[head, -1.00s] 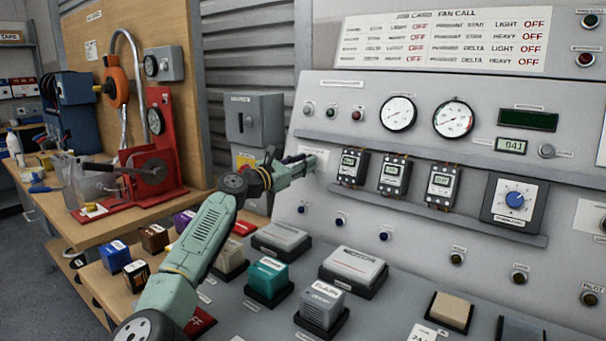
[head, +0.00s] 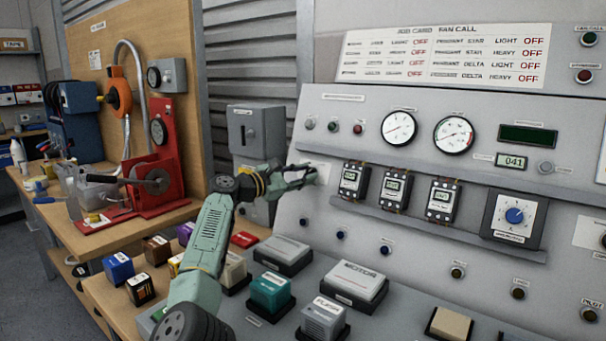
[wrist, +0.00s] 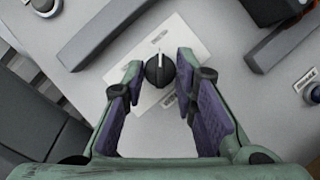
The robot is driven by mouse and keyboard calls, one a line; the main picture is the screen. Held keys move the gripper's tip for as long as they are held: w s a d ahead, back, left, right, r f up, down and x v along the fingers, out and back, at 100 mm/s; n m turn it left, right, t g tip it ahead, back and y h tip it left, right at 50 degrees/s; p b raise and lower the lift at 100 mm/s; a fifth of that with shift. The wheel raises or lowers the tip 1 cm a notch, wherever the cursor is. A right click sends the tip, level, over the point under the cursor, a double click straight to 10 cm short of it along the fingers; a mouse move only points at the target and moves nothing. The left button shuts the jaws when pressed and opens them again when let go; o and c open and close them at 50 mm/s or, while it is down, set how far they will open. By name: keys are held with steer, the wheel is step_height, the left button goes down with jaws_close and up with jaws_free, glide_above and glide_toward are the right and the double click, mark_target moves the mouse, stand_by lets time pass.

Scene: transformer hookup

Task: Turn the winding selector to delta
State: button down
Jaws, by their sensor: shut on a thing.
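The winding selector is a round black knob (wrist: 160,72) with a white pointer mark at its upper edge in the wrist view. It sits on a white label plate (wrist: 188,45) on the grey panel. My gripper (wrist: 160,66) has its two purple-padded fingers on either side of the knob and is shut on it. In the head view my gripper (head: 306,177) reaches the left end of the sloping panel, and it hides the knob there. The label's lettering is too small to read.
Several small meters (head: 396,188) stand on a ledge right of my gripper. A blue dial (head: 514,215) is farther right. A grey box (head: 254,135) stands behind my gripper. Several coloured blocks, such as a teal one (head: 270,292), cover the bench below.

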steer(key=c, duration=1.3)
jaws_free()
steer(key=v, duration=1.2)
steer(key=shift+d+r, duration=0.1)
steer(key=shift+r, duration=0.05)
